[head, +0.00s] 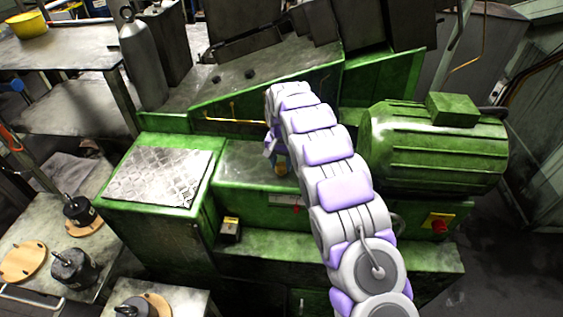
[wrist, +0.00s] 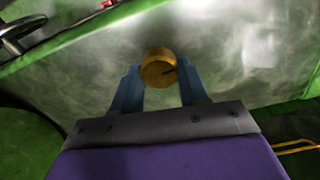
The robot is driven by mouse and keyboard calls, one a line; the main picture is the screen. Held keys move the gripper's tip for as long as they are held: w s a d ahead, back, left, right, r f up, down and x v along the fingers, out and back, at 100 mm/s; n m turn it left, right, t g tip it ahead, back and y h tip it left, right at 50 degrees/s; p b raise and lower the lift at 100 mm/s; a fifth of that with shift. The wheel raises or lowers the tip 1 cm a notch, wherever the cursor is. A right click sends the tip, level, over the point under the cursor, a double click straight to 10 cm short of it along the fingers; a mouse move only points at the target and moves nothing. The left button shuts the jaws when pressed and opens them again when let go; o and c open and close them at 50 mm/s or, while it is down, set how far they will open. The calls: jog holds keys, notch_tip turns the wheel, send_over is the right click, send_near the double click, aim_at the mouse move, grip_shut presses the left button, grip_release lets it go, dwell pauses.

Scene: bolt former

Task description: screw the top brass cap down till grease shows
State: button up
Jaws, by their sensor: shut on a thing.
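In the wrist view, a round brass cap (wrist: 158,68) with a dark slot or mark on its face sits between the blue fingertips of my gripper (wrist: 158,82). The fingers are closed on its two sides. In the head view, my arm reaches over the green machine (head: 240,190), and my gripper (head: 275,150) is mostly hidden behind the arm. A small brass-coloured piece (head: 281,169) shows just below it; I cannot tell if it is the same cap. No grease is visible around the cap.
A green ribbed motor (head: 435,145) stands right of my arm. A tread-plate cover (head: 160,175) is to the left. A brass-coloured pipe (head: 235,121) runs behind my gripper. A red button on a yellow plate (head: 438,223) is at the lower right. A grey cylinder (head: 142,60) stands behind.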

jog(key=shift+r, duration=0.1)
dwell(0.4)
jog(key=o, duration=1.1)
jog(key=shift+a, duration=0.15)
jog(key=shift+c, duration=0.2)
notch_tip(320, 180, up, 12)
jog(key=r, duration=0.1)
notch_tip(320, 180, up, 4)
jog(key=p, duration=0.3)
send_over(280, 164)
